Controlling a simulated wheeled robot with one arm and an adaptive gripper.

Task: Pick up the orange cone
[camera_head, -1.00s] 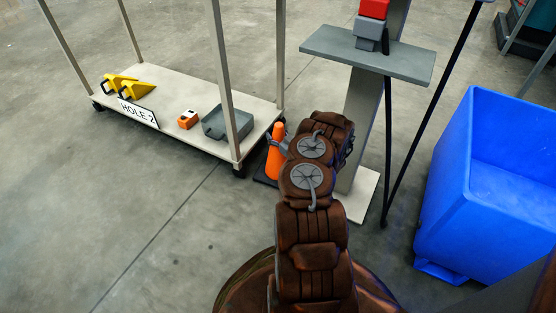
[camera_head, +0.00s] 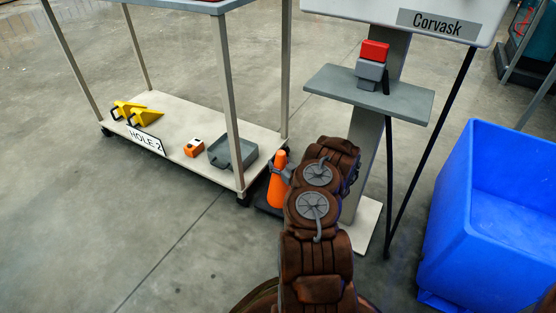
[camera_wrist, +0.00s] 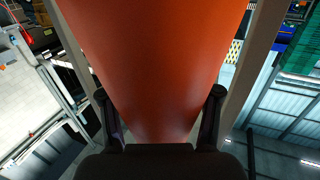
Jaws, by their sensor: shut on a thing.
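The orange cone (camera_head: 277,186) is upright beside the trolley's corner in the head view, with its dark base low near the floor. In the wrist view the orange cone (camera_wrist: 155,60) fills the middle of the picture. My gripper (camera_wrist: 160,108) has one dark finger on each side of the cone and is shut on it. In the head view my brown arm reaches out to the cone and hides its right side. I cannot tell whether the base touches the floor.
A low trolley (camera_head: 180,127) stands at the left with yellow wedges (camera_head: 140,114), an orange box (camera_head: 194,148) and a grey tray (camera_head: 236,165). A grey stand shelf (camera_head: 325,82) is close on the right of my arm. A blue bin (camera_head: 447,215) stands further right.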

